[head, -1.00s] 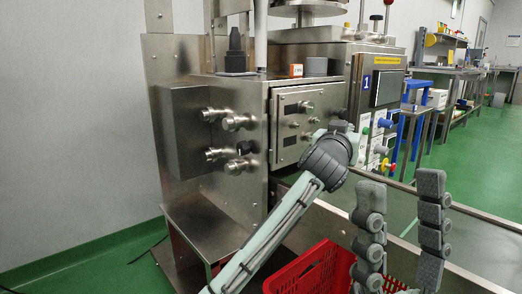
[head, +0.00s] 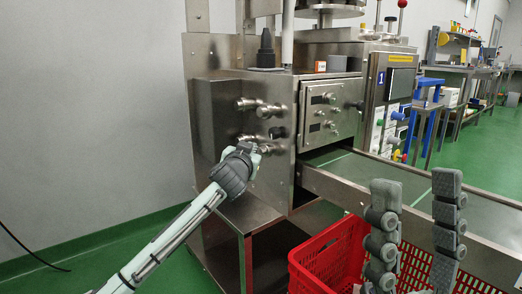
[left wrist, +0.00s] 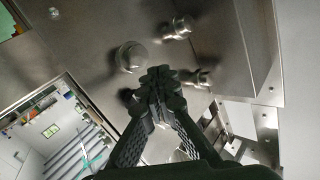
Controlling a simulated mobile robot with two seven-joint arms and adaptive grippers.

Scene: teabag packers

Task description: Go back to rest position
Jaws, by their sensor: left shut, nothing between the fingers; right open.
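My left arm comes in from the lower left in the head view.
A red crate (head: 304,268) stands behind and left of the right gripper. A steel-edged conveyor (head: 345,190) runs from the machine to the lower right. A bench (head: 460,68) stands far back. Green floor and grey wall at left look open, with a black cable (head: 30,252).

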